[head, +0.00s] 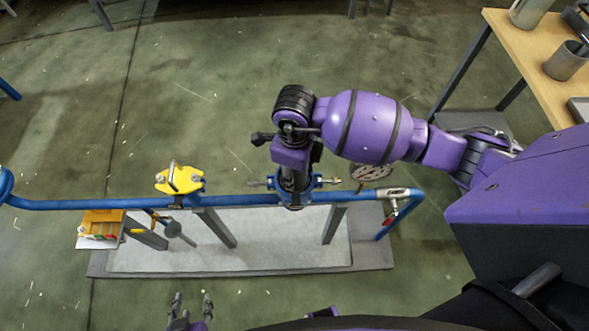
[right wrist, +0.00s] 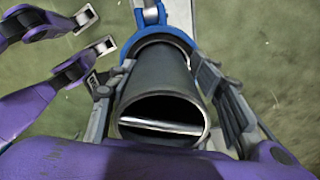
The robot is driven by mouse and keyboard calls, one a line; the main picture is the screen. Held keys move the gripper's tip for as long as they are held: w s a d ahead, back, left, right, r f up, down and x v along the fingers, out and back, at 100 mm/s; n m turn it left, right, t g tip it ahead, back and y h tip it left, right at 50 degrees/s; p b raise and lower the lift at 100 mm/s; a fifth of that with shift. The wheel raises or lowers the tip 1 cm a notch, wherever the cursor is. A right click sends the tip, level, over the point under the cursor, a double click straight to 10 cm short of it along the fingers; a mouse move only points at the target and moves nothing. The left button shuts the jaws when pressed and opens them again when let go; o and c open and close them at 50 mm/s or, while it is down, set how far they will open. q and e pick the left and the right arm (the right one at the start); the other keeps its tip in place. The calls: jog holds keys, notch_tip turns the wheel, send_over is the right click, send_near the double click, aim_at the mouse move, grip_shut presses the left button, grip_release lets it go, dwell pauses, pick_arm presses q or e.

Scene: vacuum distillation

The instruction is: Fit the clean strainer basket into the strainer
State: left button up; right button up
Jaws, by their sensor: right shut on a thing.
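The strainer basket (right wrist: 161,85) is a dark grey tube with a light bar across its open near end. My right gripper (right wrist: 165,105) is shut on it, one finger on each side. The strainer (right wrist: 183,38) is a blue fitting at the basket's far end; in the head view the strainer (head: 318,183) sits in the blue pipe, below my right gripper (head: 295,172). The basket's far end meets the strainer's mouth; how deep it sits is hidden. My left gripper (head: 190,302) is open and empty at the bottom edge; it also shows in the right wrist view (right wrist: 98,32).
The blue pipe (head: 90,204) runs across on grey legs over a pale slab (head: 270,245). A yellow part (head: 180,178) and a yellow tray (head: 103,220) are at left. A gauge (head: 371,173) and red-handled valve (head: 389,221) are right. A wooden table (head: 535,60) stands upper right.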

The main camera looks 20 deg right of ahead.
jog(key=shift+f, duration=0.35)
jog(key=shift+s+f, duration=0.25)
jog(key=o, duration=1)
jog(key=shift+f, duration=0.1)
jog(key=shift+o, duration=1.4)
jog(key=shift+w+f, duration=0.1)
jog(key=shift+r, duration=0.2)
jog(key=shift+r, duration=0.25)
notch_tip(320, 180, up, 13)
jog(key=shift+w+f+p, duration=0.1)
jog(key=shift+p, duration=0.25)
